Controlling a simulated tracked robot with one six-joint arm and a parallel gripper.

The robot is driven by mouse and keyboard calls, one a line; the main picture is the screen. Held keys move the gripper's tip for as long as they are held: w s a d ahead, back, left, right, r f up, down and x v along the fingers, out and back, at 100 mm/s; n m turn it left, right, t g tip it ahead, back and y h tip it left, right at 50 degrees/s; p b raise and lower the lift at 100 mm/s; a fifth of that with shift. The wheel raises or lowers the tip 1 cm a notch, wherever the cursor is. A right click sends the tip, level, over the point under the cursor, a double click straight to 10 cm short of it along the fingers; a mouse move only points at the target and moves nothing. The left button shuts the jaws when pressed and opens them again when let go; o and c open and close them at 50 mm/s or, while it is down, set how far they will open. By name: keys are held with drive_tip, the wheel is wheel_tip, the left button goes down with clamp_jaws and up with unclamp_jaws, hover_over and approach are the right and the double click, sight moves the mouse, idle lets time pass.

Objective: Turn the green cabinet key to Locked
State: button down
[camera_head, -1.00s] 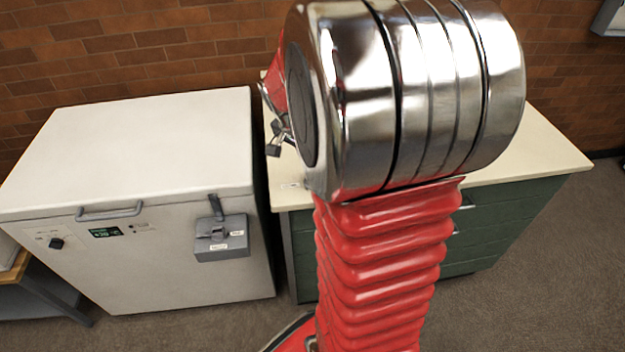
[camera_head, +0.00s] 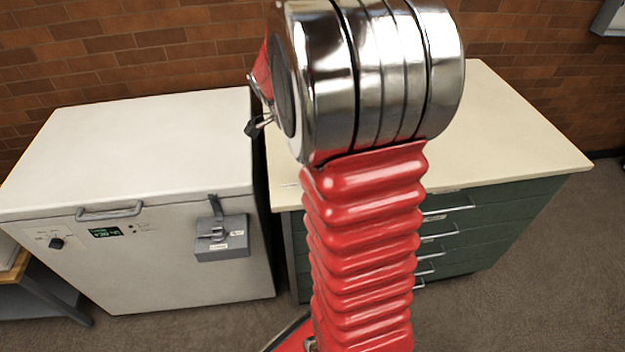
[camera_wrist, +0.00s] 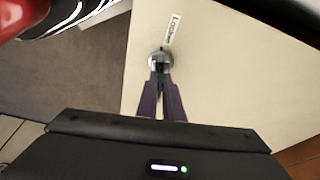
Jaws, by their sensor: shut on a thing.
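In the wrist view, a round silver lock (camera_wrist: 160,58) sits on a cream surface, with a printed label reading "Locked" (camera_wrist: 172,30) just beyond it. My gripper (camera_wrist: 161,82) has its two dark fingers close together at the lock's near side. The key's exact angle is hard to tell. In the head view, the green cabinet (camera_head: 480,225) with its cream top stands at the right; my arm hides part of it, and the lock and key cannot be made out.
A white chest freezer (camera_head: 130,150) stands left of the cabinet across a narrow gap, with a grey latch box (camera_head: 221,238) on its front. A brick wall (camera_head: 150,45) runs behind. Grey floor (camera_head: 545,290) is open at the right.

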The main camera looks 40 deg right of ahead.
idle(0.3)
drive_tip(key=m, duration=0.3)
drive_tip(key=shift+m+g+y, duration=0.3)
drive_tip(key=shift+g, duration=0.1)
drive_tip(key=c, duration=1.7)
unclamp_jaws()
drive_tip(key=shift+o, duration=0.3)
drive_tip(key=o, duration=0.4)
drive_tip(key=shift+c, duration=0.2)
drive_tip(key=shift+w+r, duration=0.1)
drive_tip(key=shift+r, duration=0.05)
